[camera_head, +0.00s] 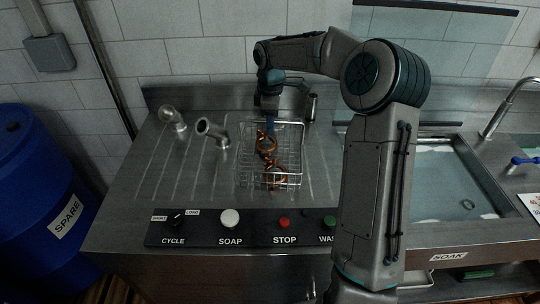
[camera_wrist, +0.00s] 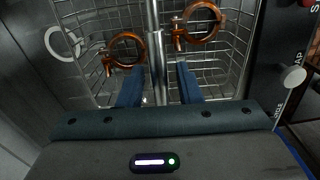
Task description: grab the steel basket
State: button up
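The steel basket (camera_head: 298,158) is a wire basket on the metal drainboard, holding copper-coloured ring clamps (camera_head: 266,146). It fills the upper part of the wrist view (camera_wrist: 84,22). My gripper (camera_head: 268,130) points down over the back part of the basket. In the wrist view its two blue fingers (camera_wrist: 159,82) stand apart, with an upright-looking steel bar (camera_wrist: 153,38) of the basket between them. Gaps show on both sides of the bar, so the fingers do not appear to press on it. The fingertips' depth is hard to tell.
Two steel pipe fittings (camera_head: 213,131) stand left of the basket. A black control panel (camera_head: 190,228) with knobs and buttons runs along the front edge. A water-filled soak sink (camera_head: 447,175) lies to the right. A blue barrel (camera_head: 38,180) stands at the left.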

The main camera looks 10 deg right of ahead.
grip_shut()
jog(key=shift+r, duration=0.15)
dwell(1.2)
